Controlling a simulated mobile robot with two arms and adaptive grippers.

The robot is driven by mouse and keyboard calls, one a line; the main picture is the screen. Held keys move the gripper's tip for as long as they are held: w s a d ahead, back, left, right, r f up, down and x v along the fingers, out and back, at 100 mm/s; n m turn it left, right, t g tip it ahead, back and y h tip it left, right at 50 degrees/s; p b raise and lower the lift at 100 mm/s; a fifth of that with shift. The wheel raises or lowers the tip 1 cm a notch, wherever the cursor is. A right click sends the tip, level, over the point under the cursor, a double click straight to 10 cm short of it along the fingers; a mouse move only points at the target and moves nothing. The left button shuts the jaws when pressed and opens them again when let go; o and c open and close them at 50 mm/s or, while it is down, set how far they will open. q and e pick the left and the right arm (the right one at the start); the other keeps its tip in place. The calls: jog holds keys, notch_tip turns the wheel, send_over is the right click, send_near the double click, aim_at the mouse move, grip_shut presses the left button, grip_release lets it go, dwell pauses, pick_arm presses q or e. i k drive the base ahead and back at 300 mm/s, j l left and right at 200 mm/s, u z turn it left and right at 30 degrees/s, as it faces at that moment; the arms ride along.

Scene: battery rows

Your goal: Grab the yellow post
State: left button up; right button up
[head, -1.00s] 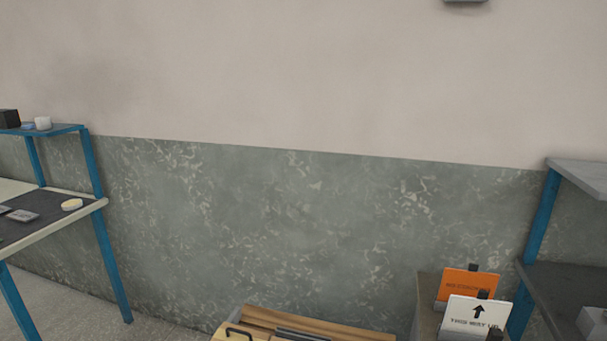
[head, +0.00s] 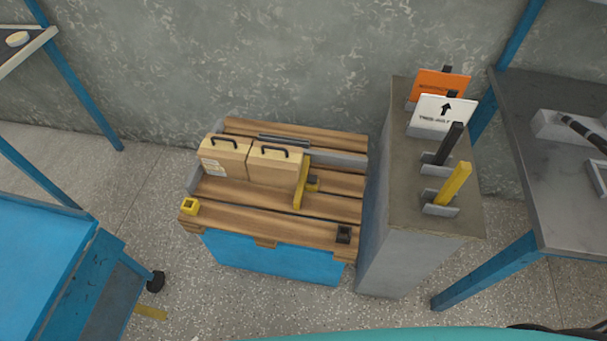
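A yellow post (head: 455,183) stands tilted in a grey holder (head: 440,209) near the front of a tall grey stand (head: 405,205), right of centre in the head view. A black post (head: 449,144) stands in a similar holder just behind it. Neither of my grippers shows in the head view.
Behind the posts stand a white sign with an arrow (head: 443,114) and an orange sign (head: 440,86). Left of the stand is a wooden pallet (head: 240,218) with two tan cases (head: 224,158). A grey-topped table (head: 560,215) is close at right; a blue cart (head: 35,245) is at left.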

aim_at(464, 169)
jog(key=z, duration=1.3)
